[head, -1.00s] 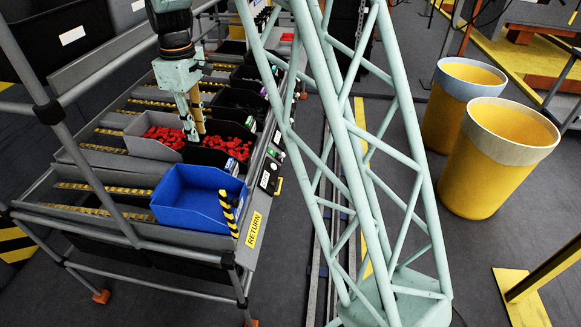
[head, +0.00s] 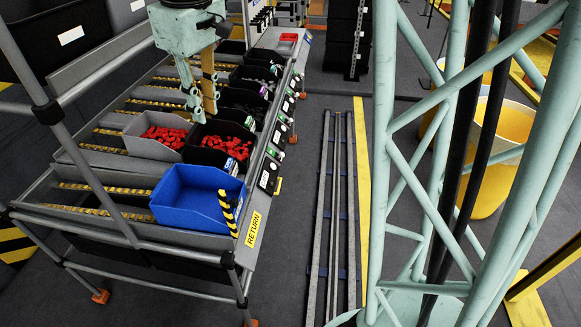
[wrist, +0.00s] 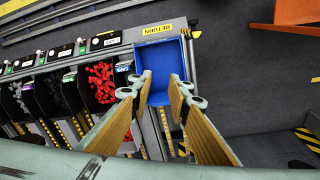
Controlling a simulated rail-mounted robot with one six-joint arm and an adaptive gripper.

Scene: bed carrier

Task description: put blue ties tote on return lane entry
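A blue tote (head: 190,215), open-topped and looking empty, sits at the near end of the rack, in the lane by the yellow RETURN label (head: 254,229). It also shows in the wrist view (wrist: 160,60), with the RETURN label (wrist: 157,29) above it. The return lane (head: 85,211) has yellow-black strips and runs left from the tote. My gripper (head: 203,105) is above the bins of red parts, behind the tote in the head view. In the wrist view my gripper (wrist: 159,85) is open, its two fingers apart on either side of the tote's image, with nothing between them.
A grey bin (head: 122,140) and a dark bin (head: 208,159), both with red parts, stand beside the blue tote. More dark bins follow behind. A striped post (head: 228,212) rises at the tote's front corner. Floor rails (head: 335,200) and a yellow bin (head: 490,180) are to the right.

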